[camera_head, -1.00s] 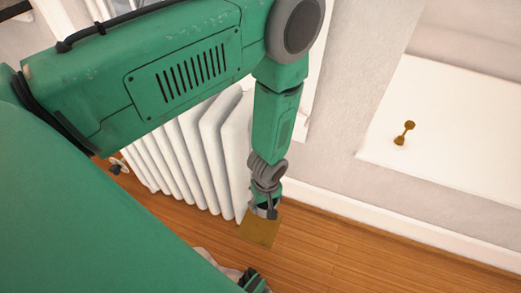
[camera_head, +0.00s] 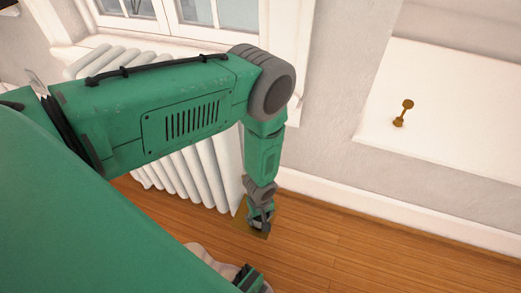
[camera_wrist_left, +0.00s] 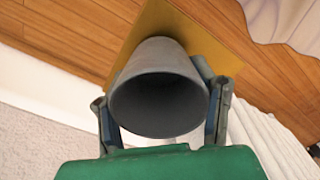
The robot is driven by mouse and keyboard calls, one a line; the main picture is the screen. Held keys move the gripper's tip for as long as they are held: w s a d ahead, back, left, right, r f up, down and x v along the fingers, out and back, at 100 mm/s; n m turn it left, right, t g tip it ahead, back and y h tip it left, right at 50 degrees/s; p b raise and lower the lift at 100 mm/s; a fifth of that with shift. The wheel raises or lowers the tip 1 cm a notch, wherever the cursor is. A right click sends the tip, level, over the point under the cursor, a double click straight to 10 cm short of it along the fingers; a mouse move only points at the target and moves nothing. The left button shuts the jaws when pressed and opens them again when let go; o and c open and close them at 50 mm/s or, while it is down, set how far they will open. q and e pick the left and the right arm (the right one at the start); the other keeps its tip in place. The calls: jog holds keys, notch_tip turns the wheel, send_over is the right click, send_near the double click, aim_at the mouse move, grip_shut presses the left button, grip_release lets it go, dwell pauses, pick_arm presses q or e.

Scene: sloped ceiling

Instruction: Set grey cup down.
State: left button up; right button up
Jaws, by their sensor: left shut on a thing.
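The grey cup (camera_wrist_left: 155,95) fills the middle of the left wrist view, its open mouth toward the camera. My left gripper (camera_wrist_left: 162,108) has one finger on each side of it and is shut on it. In the head view my left gripper (camera_head: 260,217) points down at the end of the green arm, and the cup is mostly hidden there. A flat yellow-brown panel (camera_wrist_left: 195,38) lies beyond the cup; it also shows around the gripper in the head view (camera_head: 243,224). I cannot tell whether the cup touches it.
A white ribbed radiator (camera_head: 190,175) stands just left of the gripper, below a window (camera_head: 205,12). A small brass-coloured object (camera_head: 403,113) stands on a white ledge (camera_head: 455,110) at right. The wooden floor (camera_head: 345,243) is clear to the right.

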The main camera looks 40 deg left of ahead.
pick_arm(q)
jog(key=shift+a+f, duration=0.25)
jog(key=shift+f, duration=0.3)
jog(key=shift+a, duration=0.2)
jog(key=o, duration=1.2)
jog(key=shift+a, duration=0.25)
jog(key=shift+d+r, duration=0.1)
jog(key=shift+d, duration=0.35)
jog(key=shift+r, duration=0.2)
notch_tip(320, 180, up, 8)
jog(key=p, duration=0.4)
notch_tip(320, 180, up, 4)
send_over(258, 218)
jog(key=s+a+r+m, duration=0.2)
jog(key=s+r+m, duration=0.4)
jog(key=s, duration=0.2)
jog(key=s+a+r+m, duration=0.2)
jog(key=s+r+m, duration=0.4)
jog(key=s, duration=0.3)
jog(key=shift+t+p, duration=0.3)
jog(key=shift+p, duration=0.15)
pick_arm(e)
jog(key=r, duration=0.2)
jog(key=a+r, duration=0.1)
jog(key=r, duration=0.2)
